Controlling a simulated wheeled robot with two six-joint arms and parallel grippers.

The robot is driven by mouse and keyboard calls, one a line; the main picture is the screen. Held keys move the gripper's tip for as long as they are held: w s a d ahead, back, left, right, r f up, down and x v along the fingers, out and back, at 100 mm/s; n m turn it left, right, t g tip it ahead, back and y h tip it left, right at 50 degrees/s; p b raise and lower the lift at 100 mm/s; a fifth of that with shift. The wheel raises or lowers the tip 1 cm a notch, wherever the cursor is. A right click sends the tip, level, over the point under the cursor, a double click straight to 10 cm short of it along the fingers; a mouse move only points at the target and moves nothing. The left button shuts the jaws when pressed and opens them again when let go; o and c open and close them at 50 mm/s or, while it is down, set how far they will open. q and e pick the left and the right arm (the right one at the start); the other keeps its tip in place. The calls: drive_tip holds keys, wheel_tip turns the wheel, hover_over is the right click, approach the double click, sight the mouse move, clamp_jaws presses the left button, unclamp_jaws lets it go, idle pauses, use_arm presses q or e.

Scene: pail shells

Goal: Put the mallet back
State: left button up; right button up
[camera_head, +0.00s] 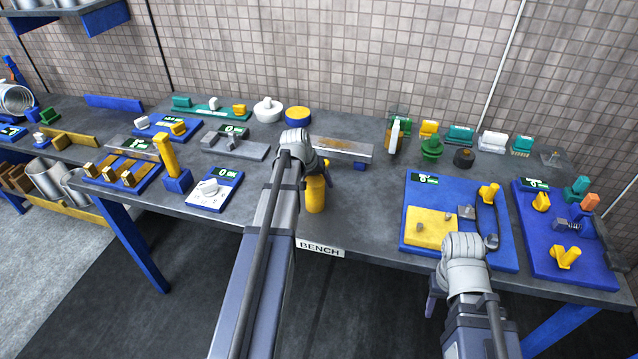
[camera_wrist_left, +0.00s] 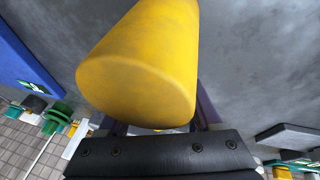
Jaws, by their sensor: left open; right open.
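A yellow cylinder (camera_head: 315,194) stands on the bench near its front edge. It fills much of the left wrist view (camera_wrist_left: 145,70), close in front of my open left gripper (camera_wrist_left: 160,130), with the fingers partly hidden behind it. I cannot tell whether it is part of the mallet or whether the fingers touch it. Farther left, a yellow handle-like post (camera_head: 165,152) rises, slightly tilted, from a blue block (camera_head: 178,182); this looks mallet-like, but I cannot be sure. My right gripper (camera_head: 433,300) is open, low in front of the bench edge, its fingertips mostly hidden.
A blue board with a yellow plate (camera_head: 430,228) lies right of centre, and another blue board (camera_head: 560,262) is at far right. A white-topped scale (camera_head: 214,190) lies to the left. Several small blocks line the back. Bare bench (camera_head: 365,215) lies right of the cylinder.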

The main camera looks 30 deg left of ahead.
use_arm(q)
drive_tip(key=shift+r, duration=0.1)
drive_tip(key=p+v, duration=1.1)
drive_tip(key=v, duration=0.1)
drive_tip(key=s+d+f+m+g, duration=0.1)
drive_tip(key=s+d+m, duration=0.1)
drive_tip(key=d, duration=0.7)
drive_tip(key=s+d+m+g, duration=0.2)
drive_tip(key=s+d, duration=0.1)
drive_tip(key=d, duration=0.6)
drive_tip(key=s+d+m+g+y, duration=0.1)
drive_tip(key=s+d+m, duration=0.3)
drive_tip(key=s+d, duration=0.8)
drive_tip(key=d+y, duration=0.1)
drive_tip(key=d, duration=0.2)
drive_tip(key=shift+s+f+g+y, duration=0.3)
drive_tip(key=shift+s+f+g, duration=0.05)
drive_tip(key=shift+g, duration=0.05)
